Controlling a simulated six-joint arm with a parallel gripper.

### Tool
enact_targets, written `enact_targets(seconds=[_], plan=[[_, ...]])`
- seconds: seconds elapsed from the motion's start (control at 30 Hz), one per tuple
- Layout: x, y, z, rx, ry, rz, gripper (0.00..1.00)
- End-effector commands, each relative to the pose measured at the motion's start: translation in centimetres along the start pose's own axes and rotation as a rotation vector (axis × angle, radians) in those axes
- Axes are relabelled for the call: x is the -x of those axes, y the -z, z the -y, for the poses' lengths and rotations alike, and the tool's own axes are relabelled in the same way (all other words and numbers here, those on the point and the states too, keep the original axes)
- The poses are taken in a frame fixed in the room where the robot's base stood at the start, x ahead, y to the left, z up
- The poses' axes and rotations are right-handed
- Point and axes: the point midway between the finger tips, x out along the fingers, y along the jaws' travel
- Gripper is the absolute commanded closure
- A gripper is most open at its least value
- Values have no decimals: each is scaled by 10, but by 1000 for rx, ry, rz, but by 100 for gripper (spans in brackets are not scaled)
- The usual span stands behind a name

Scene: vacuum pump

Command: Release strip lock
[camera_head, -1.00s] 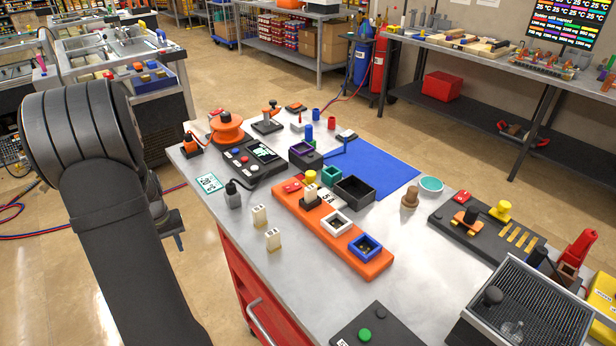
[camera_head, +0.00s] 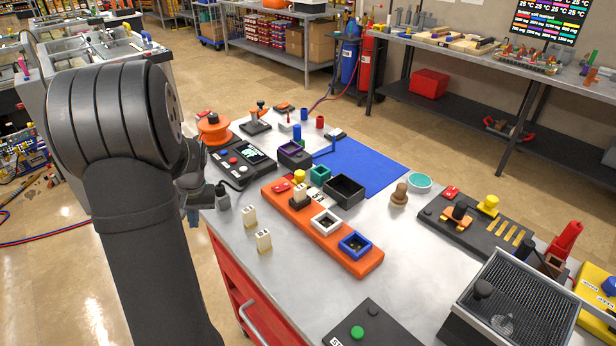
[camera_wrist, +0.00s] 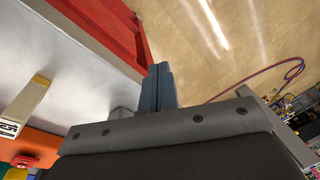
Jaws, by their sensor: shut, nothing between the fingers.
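The orange strip (camera_head: 330,235) lies on the grey table. It carries a red block (camera_head: 279,187), a yellow knob (camera_head: 299,176), a black base with a cream upright piece (camera_head: 300,193), and white (camera_head: 325,222) and blue (camera_head: 355,244) open-topped sockets. I cannot tell which part is the lock. My gripper (camera_head: 194,217) is partly hidden behind my arm, at the table's left edge, apart from the strip. In the wrist view its shut, empty fingers (camera_wrist: 160,83) show near the table edge, with the strip's orange (camera_wrist: 22,146) at lower left.
Two cream blocks (camera_head: 263,241) stand between my gripper and the strip. A small grey bottle (camera_head: 222,196) stands close to the gripper. A black control box (camera_head: 245,165) and orange spool (camera_head: 213,128) are behind.

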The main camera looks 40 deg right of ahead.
Motion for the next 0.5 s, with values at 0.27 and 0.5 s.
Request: enact_targets(seconds=[0.27, 0.5], plan=[[71, 9, -80, -186, 129, -116, 100], [115, 22, -181, -445, 127, -343, 100]])
